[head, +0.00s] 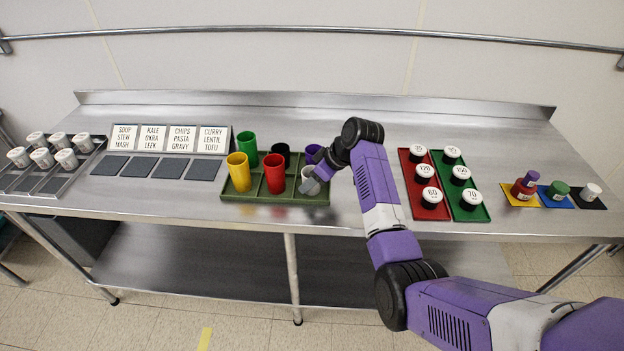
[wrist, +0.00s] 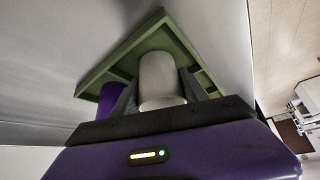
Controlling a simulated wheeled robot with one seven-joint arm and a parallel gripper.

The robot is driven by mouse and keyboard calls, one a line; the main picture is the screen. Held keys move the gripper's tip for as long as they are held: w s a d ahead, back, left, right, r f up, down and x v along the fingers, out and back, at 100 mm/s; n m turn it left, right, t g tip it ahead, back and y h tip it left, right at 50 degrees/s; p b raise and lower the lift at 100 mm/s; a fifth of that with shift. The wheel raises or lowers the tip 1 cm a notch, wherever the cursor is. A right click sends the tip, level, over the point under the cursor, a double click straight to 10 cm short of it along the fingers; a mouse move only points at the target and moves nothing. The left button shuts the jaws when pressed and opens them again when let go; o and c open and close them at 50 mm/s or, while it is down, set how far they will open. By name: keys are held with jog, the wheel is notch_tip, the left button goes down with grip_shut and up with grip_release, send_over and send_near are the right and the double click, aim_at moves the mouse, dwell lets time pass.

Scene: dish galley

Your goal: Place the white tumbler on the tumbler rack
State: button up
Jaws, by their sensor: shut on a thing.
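The white tumbler (head: 309,183) is at the front right compartment of the green tumbler rack (head: 240,194). In the wrist view the white tumbler (wrist: 159,79) looks upright between my fingers, with the rack (wrist: 182,42) around and behind it. My gripper (head: 318,176) is shut on the white tumbler. I cannot tell whether its base touches the rack floor. A yellow tumbler (head: 238,172), a green one (head: 247,148), a red one (head: 274,174), a black one (head: 281,153) and a purple one (head: 313,152) stand in the other compartments. My arm partly hides the rack's right end.
Red (head: 407,183) and green (head: 466,200) trays with lidded jars stand right of my arm. Label cards (head: 167,138) and dark pads (head: 157,168) lie left of the rack. A cup tray (head: 84,163) is far left. Small jars on coloured pads (head: 553,190) are far right.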

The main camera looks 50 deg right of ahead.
jog(key=shift+f, duration=0.2)
jog(key=o, duration=1.1)
jog(key=shift+r, duration=0.1)
jog(key=shift+r, duration=0.2)
jog(key=b+v, duration=0.1)
jog(key=v, duration=1.1)
jog(key=shift+w+d, duration=0.1)
